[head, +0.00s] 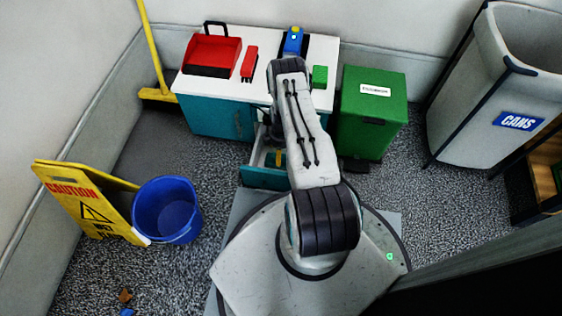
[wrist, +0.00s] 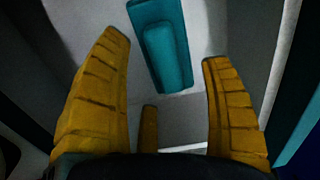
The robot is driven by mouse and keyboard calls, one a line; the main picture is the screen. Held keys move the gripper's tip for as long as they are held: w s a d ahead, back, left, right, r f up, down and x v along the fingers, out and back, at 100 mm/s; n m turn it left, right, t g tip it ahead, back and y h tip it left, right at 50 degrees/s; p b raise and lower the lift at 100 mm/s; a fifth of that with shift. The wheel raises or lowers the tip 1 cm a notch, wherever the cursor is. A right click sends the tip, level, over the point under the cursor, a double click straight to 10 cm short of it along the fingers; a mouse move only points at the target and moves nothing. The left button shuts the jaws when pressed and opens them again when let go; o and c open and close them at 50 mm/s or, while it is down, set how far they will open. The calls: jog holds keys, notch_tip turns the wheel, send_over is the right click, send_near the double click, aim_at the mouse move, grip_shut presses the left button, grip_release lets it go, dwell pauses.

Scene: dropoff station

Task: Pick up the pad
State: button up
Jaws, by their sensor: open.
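A teal block with rounded edges (wrist: 161,45), which looks like the pad, lies on a pale grey surface in the wrist view. That surface appears to be the floor of the open drawer (head: 262,178) in the head view. My gripper (head: 275,158) reaches down into this drawer, with its yellow fingers partly hidden by my arm. In the wrist view my gripper (wrist: 163,52) is open and empty. The teal block lies beyond and between the fingertips, and I see no contact. In the head view the teal block is hidden.
The white-topped cabinet (head: 322,48) holds a red dustpan (head: 212,55), a red brush (head: 249,62), a blue item (head: 293,42) and a green block (head: 320,75). A green bin (head: 372,113) stands right. A blue bucket (head: 167,209) and yellow caution sign (head: 92,203) stand left.

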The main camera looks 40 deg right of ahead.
notch_tip(320, 180, down, 3)
jog(key=shift+b, duration=0.55)
jog(key=shift+s, duration=0.1)
jog(key=c, duration=1.3)
notch_tip(320, 180, up, 10)
jog(key=p, duration=0.4)
jog(key=shift+p, duration=0.35)
jog(key=shift+c, duration=0.2)
jog(key=o, duration=0.7)
jog(key=c, duration=0.6)
